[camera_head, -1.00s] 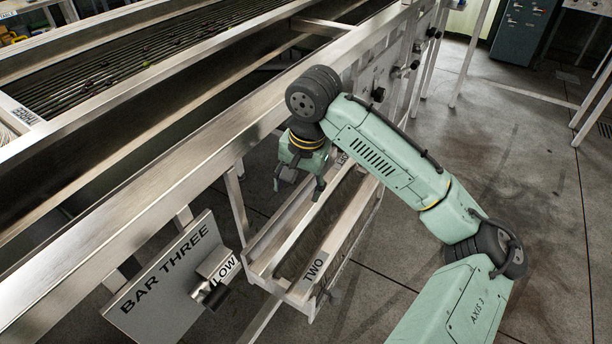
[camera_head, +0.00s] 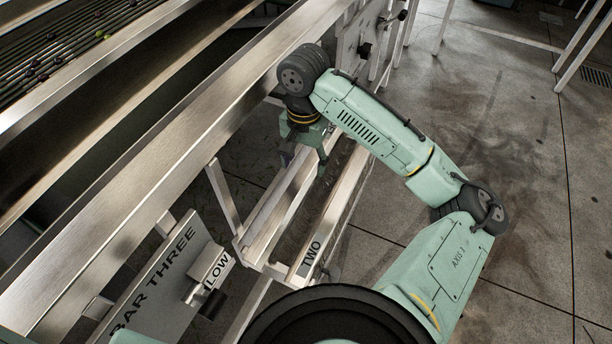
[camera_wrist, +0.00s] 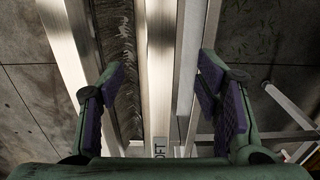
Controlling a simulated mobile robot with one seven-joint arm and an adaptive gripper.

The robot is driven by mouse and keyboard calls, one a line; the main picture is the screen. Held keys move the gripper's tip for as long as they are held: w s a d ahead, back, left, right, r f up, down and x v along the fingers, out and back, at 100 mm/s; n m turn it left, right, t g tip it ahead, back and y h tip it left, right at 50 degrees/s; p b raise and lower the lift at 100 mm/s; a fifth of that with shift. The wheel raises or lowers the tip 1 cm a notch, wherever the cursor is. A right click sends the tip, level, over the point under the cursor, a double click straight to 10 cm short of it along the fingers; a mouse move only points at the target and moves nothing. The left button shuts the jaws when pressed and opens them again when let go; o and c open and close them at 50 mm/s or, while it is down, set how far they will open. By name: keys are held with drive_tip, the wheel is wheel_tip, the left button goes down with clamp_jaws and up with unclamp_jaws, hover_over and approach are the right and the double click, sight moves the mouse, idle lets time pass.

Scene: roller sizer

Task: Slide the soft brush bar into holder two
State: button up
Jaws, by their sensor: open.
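My gripper (camera_head: 303,166) points down over a long metal rack under the machine's side rail, its fingers spread and nothing between the tips. The rack's near end has a label "TWO" (camera_head: 312,252). In the wrist view the fingers (camera_wrist: 160,78) stand on either side of long parallel strips. A pale metal bar (camera_wrist: 160,60) there has a partly hidden label ending in "OFT". A dark bristle strip (camera_wrist: 118,50) runs beside it on the left; I cannot tell whether it belongs to that bar. The gripper body hides the near end of the strips.
The machine's wide steel side rail (camera_head: 160,165) runs diagonally close left of my gripper. A "BAR THREE" plate (camera_head: 165,280) and a clamp labelled "LOW" (camera_head: 208,275) stand at the lower left. Open concrete floor (camera_head: 490,130) lies to the right.

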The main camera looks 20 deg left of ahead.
sight(306, 173)
drive_tip(key=f, duration=0.4)
drive_tip(key=shift+s+d+f+p, duration=0.1)
drive_tip(key=shift+d+f+p, duration=0.15)
drive_tip(key=shift+p, duration=0.15)
drive_tip(key=shift+r, duration=0.1)
drive_tip(key=shift+c, duration=0.2)
clamp_jaws()
